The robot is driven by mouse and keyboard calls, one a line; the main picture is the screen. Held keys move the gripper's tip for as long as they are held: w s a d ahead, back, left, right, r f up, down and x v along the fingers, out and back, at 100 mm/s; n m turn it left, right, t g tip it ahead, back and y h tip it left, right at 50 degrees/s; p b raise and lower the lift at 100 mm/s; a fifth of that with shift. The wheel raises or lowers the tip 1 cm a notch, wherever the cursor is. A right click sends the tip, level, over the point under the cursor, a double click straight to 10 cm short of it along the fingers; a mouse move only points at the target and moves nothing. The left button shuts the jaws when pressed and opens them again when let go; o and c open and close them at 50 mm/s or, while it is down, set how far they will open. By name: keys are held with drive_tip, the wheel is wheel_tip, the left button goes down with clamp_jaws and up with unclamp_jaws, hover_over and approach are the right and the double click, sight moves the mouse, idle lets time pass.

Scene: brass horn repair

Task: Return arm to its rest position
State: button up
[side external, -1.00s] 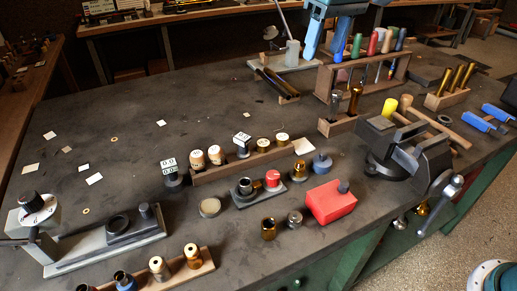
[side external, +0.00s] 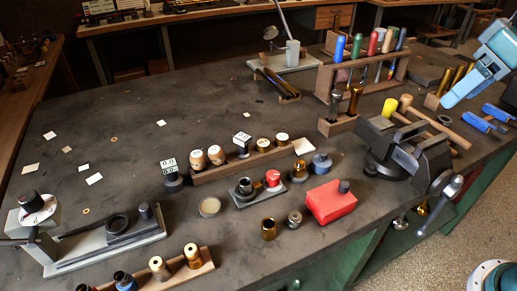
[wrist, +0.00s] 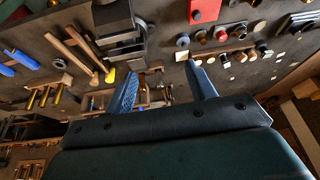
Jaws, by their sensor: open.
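My gripper (side external: 452,97) is at the upper right of the side external view, raised above the back right of the bench, with its blue fingers seen nearly edge-on. In the wrist view my gripper (wrist: 161,68) shows its two blue fingers spread wide apart with nothing between them. It is open and touches nothing that I can see. The dark workbench (side external: 120,130) lies below it.
A wooden tool rack (side external: 333,80) with coloured handles stands at the back. A red block (side external: 330,203) and several small brass parts sit mid-bench. The left-centre bench is mostly clear.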

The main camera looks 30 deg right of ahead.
drive_tip(key=s+d+f+t, duration=0.1)
drive_tip(key=s+d+f, duration=0.1)
drive_tip(key=s+f, duration=0.4)
drive_tip(key=shift+s+d+m, duration=0.25)
drive_tip(key=shift+s+m, duration=0.05)
drive_tip(key=shift+s, duration=0.7)
